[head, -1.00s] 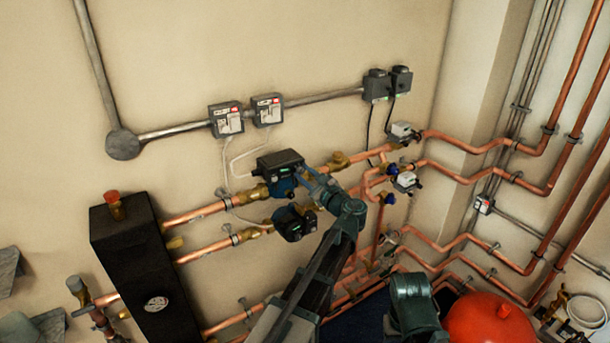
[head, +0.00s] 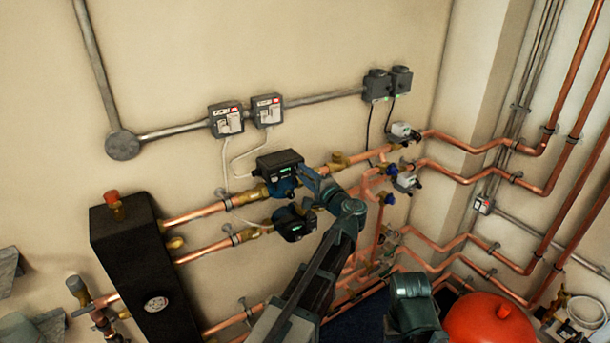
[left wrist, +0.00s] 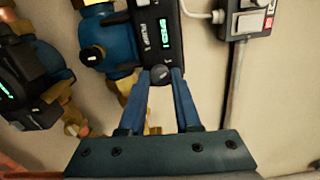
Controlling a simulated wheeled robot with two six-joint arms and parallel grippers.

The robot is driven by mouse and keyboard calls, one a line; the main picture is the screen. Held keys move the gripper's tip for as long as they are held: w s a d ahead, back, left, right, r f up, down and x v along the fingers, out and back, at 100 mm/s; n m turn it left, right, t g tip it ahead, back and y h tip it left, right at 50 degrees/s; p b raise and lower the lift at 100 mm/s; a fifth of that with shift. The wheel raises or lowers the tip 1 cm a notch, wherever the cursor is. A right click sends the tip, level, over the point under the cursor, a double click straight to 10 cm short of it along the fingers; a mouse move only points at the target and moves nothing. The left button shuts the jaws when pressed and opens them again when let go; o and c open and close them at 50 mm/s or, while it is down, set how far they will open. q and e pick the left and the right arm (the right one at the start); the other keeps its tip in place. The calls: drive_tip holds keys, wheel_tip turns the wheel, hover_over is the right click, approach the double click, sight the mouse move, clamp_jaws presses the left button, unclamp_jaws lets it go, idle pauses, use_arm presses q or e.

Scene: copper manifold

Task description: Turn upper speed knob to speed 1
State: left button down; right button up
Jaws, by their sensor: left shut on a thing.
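The upper pump (head: 279,165) has a black control box with a green-lit display on a blue body, set in the upper copper pipe. In the left wrist view, its black box (left wrist: 166,32) fills the upper middle. A small round dark knob (left wrist: 160,74) sits at the box's near end, between my fingertips. My left gripper (left wrist: 162,80) is shut on this knob, one blue finger on each side. In the head view my left gripper (head: 306,175) reaches the pump's right end, and the knob is hidden there.
The lower pump (head: 294,223) stands just below, close to my left wrist; it also shows in the left wrist view (left wrist: 32,85). Copper pipes run on both sides. Switch boxes (head: 226,119) are on the wall above. A red tank (head: 488,320) is at lower right.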

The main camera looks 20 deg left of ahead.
use_arm(q)
drive_tip(key=shift+s+f+n, duration=0.1)
drive_tip(key=shift+n, duration=1.4)
drive_tip(key=c, duration=0.6)
unclamp_jaws()
